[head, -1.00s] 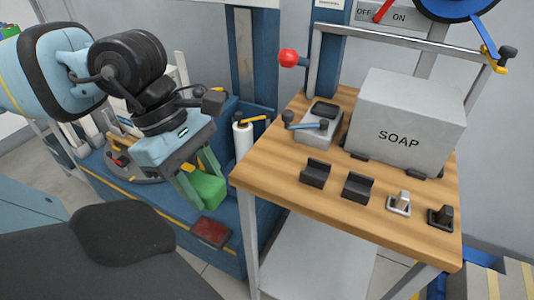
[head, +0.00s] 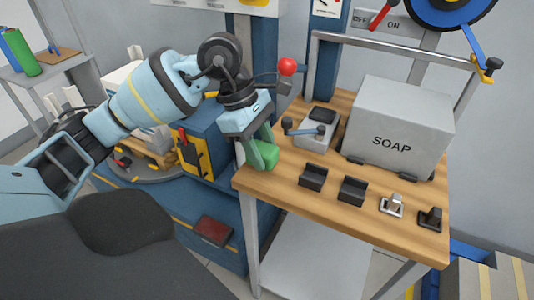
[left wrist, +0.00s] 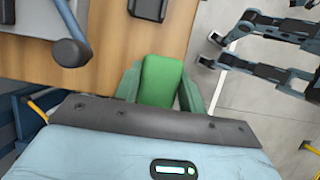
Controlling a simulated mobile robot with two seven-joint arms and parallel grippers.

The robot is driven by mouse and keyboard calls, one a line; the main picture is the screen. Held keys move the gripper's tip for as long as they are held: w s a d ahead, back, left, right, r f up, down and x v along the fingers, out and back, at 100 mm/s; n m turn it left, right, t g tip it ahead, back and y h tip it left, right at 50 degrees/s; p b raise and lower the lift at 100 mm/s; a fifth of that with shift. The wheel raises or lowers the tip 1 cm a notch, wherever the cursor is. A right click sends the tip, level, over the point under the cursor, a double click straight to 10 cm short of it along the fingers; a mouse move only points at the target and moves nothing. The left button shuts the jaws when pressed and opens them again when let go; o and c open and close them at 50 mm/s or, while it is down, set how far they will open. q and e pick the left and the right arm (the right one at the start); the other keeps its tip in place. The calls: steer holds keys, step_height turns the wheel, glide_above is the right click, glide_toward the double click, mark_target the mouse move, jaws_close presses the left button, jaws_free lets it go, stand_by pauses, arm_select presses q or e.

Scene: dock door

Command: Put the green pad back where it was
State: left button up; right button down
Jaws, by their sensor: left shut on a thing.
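The green pad (head: 266,151) is between the fingers of my left gripper (head: 261,156), which is shut on it. In the head view it is at the left edge of the wooden table (head: 288,190); I cannot tell whether it touches the top. The left wrist view shows the green pad (left wrist: 160,79) between the green fingers, over the table's edge, with floor beyond. A dark red pad (head: 213,230) lies on the blue bench to the lower left. My right gripper is not seen in the head view.
On the table stand a grey SOAP box (head: 398,125), a grey device with a blue lever (head: 316,130), two black holders (head: 313,177) (head: 352,190) and two small switches (head: 391,205) (head: 430,218). A red-knobbed lever (head: 287,67) rises at the table's back left. The table's front strip is bare.

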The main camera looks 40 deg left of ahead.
mark_target(268, 158)
arm_select(q)
steer(key=shift+w, duration=0.45)
steer(key=shift+w, duration=0.1)
steer(key=shift+w, duration=0.25)
step_height(268, 158, down, 4)
steer(key=shift+r, duration=0.1)
steer(key=o, duration=0.9)
steer(key=shift+o, duration=0.2)
